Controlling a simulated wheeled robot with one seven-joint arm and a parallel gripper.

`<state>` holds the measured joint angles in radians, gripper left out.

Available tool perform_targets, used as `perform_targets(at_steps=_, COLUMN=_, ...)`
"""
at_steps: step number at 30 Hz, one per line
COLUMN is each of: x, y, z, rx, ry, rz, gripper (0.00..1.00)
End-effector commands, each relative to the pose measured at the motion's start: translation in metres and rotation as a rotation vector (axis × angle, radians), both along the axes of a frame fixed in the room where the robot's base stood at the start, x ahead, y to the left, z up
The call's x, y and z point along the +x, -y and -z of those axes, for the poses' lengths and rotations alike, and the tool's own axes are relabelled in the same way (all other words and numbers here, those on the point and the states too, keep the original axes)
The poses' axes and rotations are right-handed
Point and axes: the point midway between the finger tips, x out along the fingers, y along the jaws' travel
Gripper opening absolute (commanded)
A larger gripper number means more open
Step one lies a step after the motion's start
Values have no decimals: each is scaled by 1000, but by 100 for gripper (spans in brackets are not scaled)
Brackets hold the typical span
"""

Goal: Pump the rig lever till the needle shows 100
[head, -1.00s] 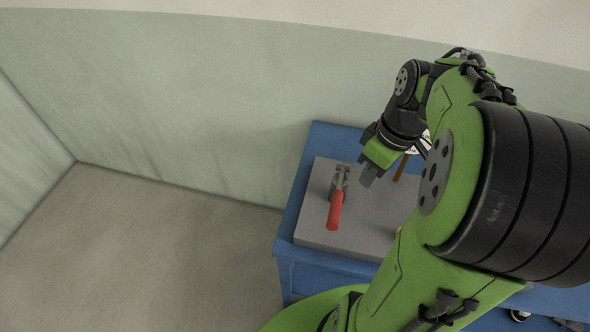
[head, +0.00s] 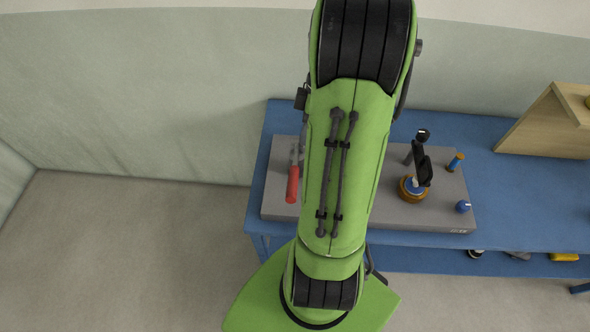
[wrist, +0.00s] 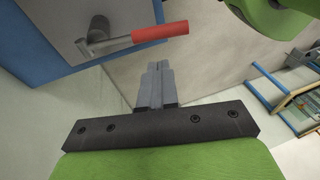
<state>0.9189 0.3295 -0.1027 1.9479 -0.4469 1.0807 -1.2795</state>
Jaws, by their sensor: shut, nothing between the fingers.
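The rig lever (head: 293,184) has a red grip and a grey metal arm, and stands at the left end of the grey rig plate (head: 280,207). In the wrist view the red grip (wrist: 160,32) extends rightward from its grey pivot. My gripper (wrist: 157,68) is shut and empty. Its fingertips appear below the grip in that view, apart from it. The gripper does not show in the head view, where my arm covers the middle of the plate. I cannot make out a dial face or needle in either view.
The plate sits on a blue table (head: 490,200). At its right are a brown ring with a black upright part (head: 422,168), an orange-and-blue knob (head: 455,162) and a blue ball (head: 463,206). Floor left of the table is clear.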

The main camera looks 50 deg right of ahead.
Motion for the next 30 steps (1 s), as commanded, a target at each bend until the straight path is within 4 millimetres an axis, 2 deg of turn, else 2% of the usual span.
perform_targets(at_steps=9, x=0, y=-22, z=68, rx=4, ry=-5, rz=-2, gripper=0)
perform_targets(at_steps=15, x=0, y=-34, z=104, rx=4, ry=-5, rz=-3, gripper=0)
perform_targets(at_steps=21, x=1, y=-38, z=119, rx=0, ry=-2, rz=-2, gripper=0)
perform_targets(at_steps=30, x=2, y=-38, z=120, rx=-1, ry=0, rz=-1, gripper=0)
